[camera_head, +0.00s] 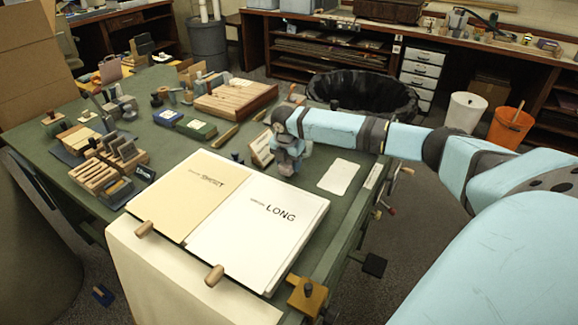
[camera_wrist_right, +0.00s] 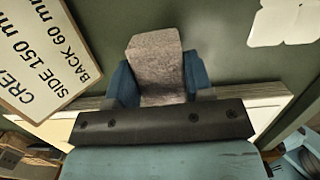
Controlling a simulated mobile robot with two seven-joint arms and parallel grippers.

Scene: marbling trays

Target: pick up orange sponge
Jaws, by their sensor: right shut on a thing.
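My right gripper (camera_head: 287,165) is over the green table, just behind the white stack marked LONG. In the right wrist view its two blue fingers (camera_wrist_right: 160,82) are shut on a rough, pale grey-brown block (camera_wrist_right: 155,58). The block looks like a sponge, but its colour does not read as orange here. It stands out past the fingertips, and its lower part is hidden by the gripper. In the head view the arm and fingers mostly hide it. I cannot tell whether it touches the table. My left gripper is not in view.
A small lettered sign (camera_head: 260,148) stands close beside the gripper; it also shows in the wrist view (camera_wrist_right: 40,58). A white sheet (camera_head: 338,176) lies to the right. The LONG stack (camera_head: 262,240) is in front. Wooden racks and boxes crowd the table's left.

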